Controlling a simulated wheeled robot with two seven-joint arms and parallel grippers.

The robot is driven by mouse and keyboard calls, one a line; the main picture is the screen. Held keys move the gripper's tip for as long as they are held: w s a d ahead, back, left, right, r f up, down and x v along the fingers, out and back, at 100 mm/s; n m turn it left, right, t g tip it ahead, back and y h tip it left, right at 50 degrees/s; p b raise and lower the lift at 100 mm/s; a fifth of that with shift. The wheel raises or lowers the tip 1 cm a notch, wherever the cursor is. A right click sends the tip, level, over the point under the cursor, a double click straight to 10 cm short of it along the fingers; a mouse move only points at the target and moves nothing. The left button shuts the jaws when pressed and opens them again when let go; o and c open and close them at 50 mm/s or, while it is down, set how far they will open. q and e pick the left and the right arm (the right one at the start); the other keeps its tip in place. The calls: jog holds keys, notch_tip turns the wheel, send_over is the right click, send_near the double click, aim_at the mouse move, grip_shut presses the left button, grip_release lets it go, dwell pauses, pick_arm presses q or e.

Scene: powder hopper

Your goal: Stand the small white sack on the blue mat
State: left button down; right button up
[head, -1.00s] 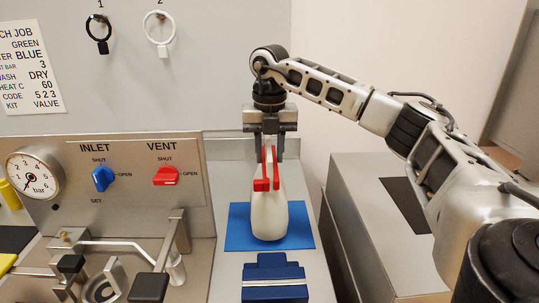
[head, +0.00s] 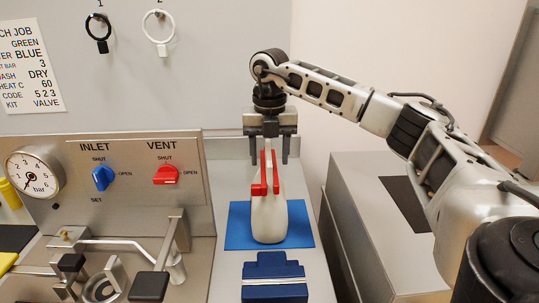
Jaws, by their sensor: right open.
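My right gripper (head: 270,160) points down just above and behind the top of the sack. Its two fingers are spread apart, one on each side of the red piece, with a gap to it. Whether a finger still touches the sack's top is not clear. My left gripper is not in view.
A dark blue block-like object (head: 274,278) lies in front of the mat. On the left is a panel with a blue INLET knob (head: 103,177), a red VENT knob (head: 166,175) and a gauge (head: 34,173). Metal levers (head: 150,285) stick up below it. A grey cabinet (head: 365,225) stands at right.

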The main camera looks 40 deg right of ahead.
notch_tip(320, 180, up, 12)
jog(key=p, duration=0.1)
jog(key=shift+f, duration=0.15)
dwell(0.6)
